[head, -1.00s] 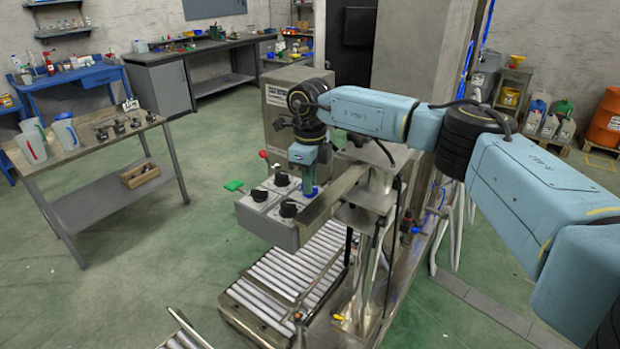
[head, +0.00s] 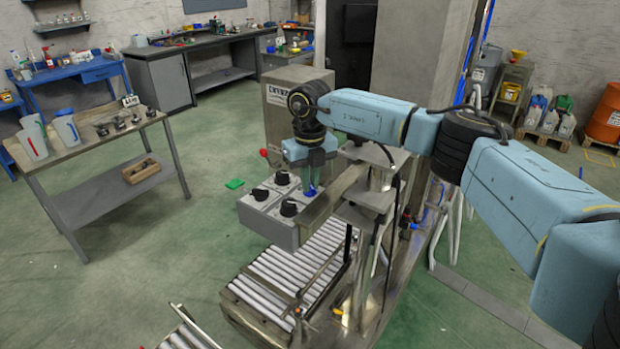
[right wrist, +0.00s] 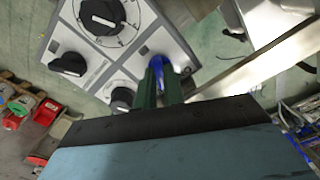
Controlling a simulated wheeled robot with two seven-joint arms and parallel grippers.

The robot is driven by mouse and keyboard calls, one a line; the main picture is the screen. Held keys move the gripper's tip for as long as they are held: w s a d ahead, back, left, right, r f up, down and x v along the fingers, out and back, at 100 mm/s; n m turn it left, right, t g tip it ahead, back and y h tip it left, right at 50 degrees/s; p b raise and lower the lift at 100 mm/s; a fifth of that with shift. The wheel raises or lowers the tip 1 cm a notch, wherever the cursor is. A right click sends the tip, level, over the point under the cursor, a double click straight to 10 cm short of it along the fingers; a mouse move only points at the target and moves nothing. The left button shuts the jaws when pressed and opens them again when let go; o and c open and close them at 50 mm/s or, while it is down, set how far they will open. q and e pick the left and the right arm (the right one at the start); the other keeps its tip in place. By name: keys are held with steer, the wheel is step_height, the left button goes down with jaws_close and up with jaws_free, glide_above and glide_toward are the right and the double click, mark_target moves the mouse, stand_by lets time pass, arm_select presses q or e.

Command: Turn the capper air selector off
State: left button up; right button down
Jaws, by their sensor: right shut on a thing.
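A grey control box (head: 268,222) with several black rotary knobs (head: 289,207) stands over the roller conveyor. A blue selector handle (head: 311,190) sits at the right corner of its top face. My right gripper (head: 309,184) points down onto it, shut on the blue handle. In the right wrist view, the dark green fingers of my right gripper (right wrist: 162,76) close around the blue handle (right wrist: 158,61), hiding part of it. The black knobs (right wrist: 102,15) beside it are clear of the fingers. I cannot read the small labels. My left gripper is out of view.
A steel bracket (head: 333,200) runs close to the right of the handle. The roller conveyor (head: 290,275) lies below. A table with jugs (head: 100,145) stands left, with open floor between.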

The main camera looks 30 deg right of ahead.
steer(key=shift+r, duration=0.1)
stand_by(0.4)
steer(key=c, duration=1.5)
jaws_free()
step_height(320, 180, up, 13)
steer(key=b, duration=0.2)
steer(key=shift+r, duration=0.15)
